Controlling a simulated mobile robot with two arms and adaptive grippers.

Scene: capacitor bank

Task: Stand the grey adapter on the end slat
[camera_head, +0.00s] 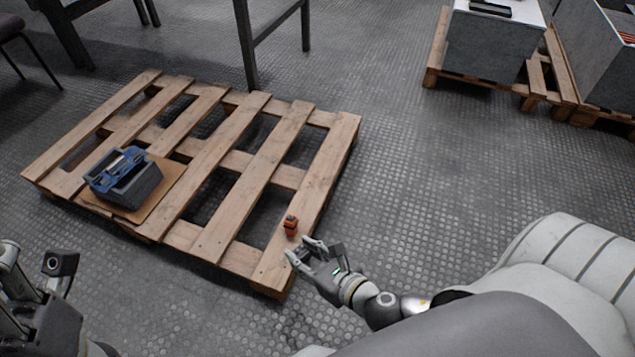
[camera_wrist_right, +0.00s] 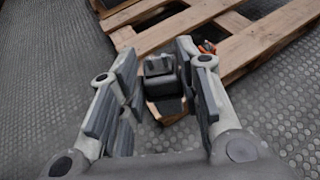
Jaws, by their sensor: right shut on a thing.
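My right gripper (camera_head: 298,254) is at the near end of the pallet's end slat (camera_head: 322,180). In the right wrist view its fingers (camera_wrist_right: 160,95) are on both sides of a dark grey block with small stubs on top, which I take for the grey adapter (camera_wrist_right: 160,72). The gripper is shut on it. The pallet's wood shows just below and behind the block; I cannot tell whether they touch. In the head view the adapter is not clear among the fingers. My left gripper (camera_head: 62,285) is at the lower left, away from the pallet; its jaw state is unclear.
A small orange and black thing (camera_head: 291,226) stands on the end slat just beyond my right gripper. A grey box with blue things in it (camera_head: 135,190) sits on a brown sheet (camera_head: 168,182) at the pallet's left. Open gaps lie between slats. Floor right of the pallet is clear.

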